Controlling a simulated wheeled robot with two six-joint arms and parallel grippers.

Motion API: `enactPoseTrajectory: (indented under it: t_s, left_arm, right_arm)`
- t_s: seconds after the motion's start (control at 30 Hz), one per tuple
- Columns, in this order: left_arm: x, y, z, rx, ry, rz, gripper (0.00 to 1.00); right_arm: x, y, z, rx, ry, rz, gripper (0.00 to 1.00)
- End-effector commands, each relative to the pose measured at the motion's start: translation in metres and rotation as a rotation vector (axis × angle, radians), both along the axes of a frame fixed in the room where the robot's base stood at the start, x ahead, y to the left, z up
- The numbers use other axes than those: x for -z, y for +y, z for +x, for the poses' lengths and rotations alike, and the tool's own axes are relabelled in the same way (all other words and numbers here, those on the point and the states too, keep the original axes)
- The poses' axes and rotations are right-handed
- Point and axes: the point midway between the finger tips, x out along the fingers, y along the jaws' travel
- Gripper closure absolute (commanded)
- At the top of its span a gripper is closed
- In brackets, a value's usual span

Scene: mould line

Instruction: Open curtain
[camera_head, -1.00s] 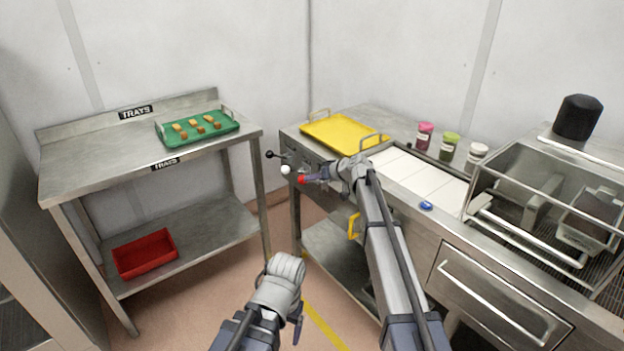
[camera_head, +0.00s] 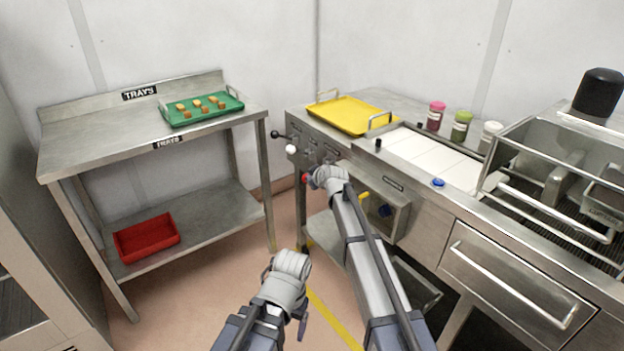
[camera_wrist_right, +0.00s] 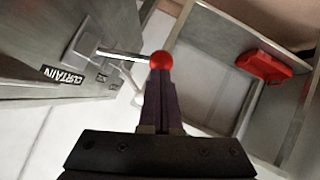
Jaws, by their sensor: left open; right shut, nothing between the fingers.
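The curtain lever is a metal rod with a red ball knob (camera_head: 305,178) on the front panel of the steel counter. In the right wrist view the rod comes out beside a "CURTAIN" label (camera_wrist_right: 64,75) and ends in the red knob (camera_wrist_right: 161,60). The knob sits lower than the white knob beside it. My right gripper (camera_wrist_right: 160,84) is shut and empty, its fingertips right at the red knob; whether they touch I cannot tell. In the head view its fingers are mostly hidden by my wrist. My left gripper (camera_head: 302,325) is open and empty, low over the floor.
A white-knobbed lever (camera_head: 291,149) and a black-knobbed lever (camera_head: 275,134) stand close by. A yellow tray (camera_head: 352,115) lies on the counter. A green tray (camera_head: 240,104) with several small pieces lies on the left table; a red bin (camera_head: 147,238) is on its shelf. Floor between is clear.

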Motion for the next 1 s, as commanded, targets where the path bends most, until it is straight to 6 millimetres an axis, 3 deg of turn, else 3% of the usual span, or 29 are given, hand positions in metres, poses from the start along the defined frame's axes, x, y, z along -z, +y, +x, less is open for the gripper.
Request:
enactPoseTrajectory:
  t_s: [1.0]
  left_arm:
    - [-0.015, 0.000, 0.000, 0.000, 0.000, 0.000, 0.19]
  right_arm:
    - [-0.015, -0.001, 0.000, 0.002, -0.005, -0.007, 1.00]
